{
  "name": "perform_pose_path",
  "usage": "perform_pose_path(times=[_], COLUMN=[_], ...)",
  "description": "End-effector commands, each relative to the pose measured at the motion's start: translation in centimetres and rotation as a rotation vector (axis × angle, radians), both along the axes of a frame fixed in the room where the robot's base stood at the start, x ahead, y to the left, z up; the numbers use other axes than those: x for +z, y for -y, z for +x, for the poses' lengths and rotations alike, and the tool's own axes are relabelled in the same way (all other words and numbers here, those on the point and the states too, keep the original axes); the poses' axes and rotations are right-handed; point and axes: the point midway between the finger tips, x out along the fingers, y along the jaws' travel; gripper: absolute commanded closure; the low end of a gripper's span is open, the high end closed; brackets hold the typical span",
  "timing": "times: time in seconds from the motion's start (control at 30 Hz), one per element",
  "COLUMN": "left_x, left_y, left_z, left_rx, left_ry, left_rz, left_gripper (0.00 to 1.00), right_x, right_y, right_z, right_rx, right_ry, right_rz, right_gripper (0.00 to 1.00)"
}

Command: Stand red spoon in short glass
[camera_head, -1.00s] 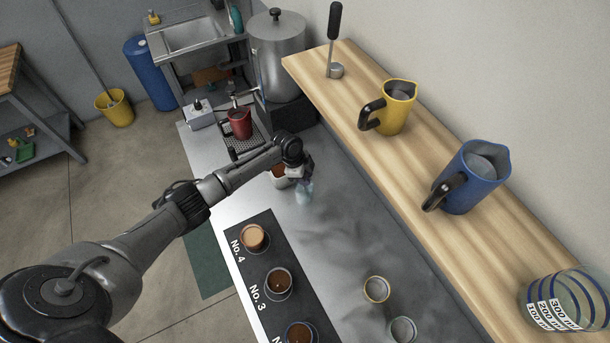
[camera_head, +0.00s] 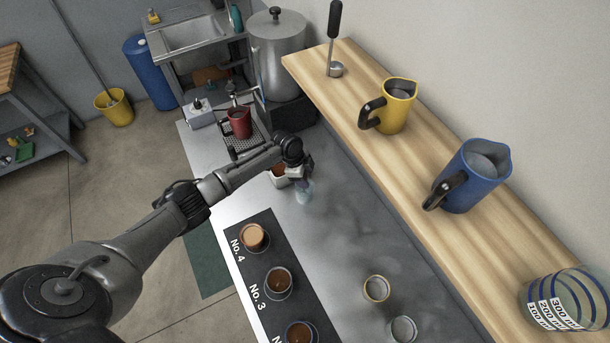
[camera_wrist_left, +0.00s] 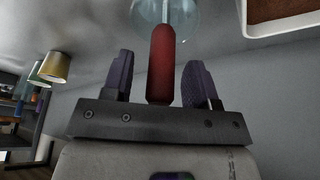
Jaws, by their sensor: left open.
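My left gripper (camera_head: 303,180) is open, low over the grey counter, close to a clear glass (camera_head: 305,194). In the left wrist view the fingertips (camera_wrist_left: 162,80) stand apart on either side of the red handle of the spoon (camera_wrist_left: 161,62), with gaps showing on both sides. The spoon's thin shaft runs from the handle into the clear round glass (camera_wrist_left: 145,14), which is cut off by the top edge. The spoon's bowl end is not visible. In the head view the gripper hides most of the spoon. My right gripper is not in view.
A white container with brown contents (camera_head: 279,180) stands just left of the gripper. Cups on a black mat (camera_head: 263,226) and two empty glasses (camera_head: 376,289) stand nearer. A wooden shelf (camera_head: 430,150) with pitchers runs along the right. The counter between is clear.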

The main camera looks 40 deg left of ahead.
Motion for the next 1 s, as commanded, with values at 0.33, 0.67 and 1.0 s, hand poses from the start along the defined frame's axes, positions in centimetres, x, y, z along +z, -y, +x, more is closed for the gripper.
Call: perform_pose_path(times=[0.33, 0.67, 1.0], left_x=[4.0, 9.8, 12.8], left_y=[-1.4, -3.2, -4.1], left_z=[-0.6, -1.6, -2.1], left_rx=[-0.001, 0.000, 0.000], left_ry=[0.004, 0.002, 0.001], left_rz=[0.002, 0.002, 0.000], left_gripper=[0.46, 0.46, 0.46], right_x=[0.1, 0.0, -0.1], right_y=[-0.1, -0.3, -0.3], right_z=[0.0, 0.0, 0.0], right_rx=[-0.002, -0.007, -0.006], right_ry=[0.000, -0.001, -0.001], right_rz=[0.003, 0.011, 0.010], right_gripper=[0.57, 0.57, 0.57])
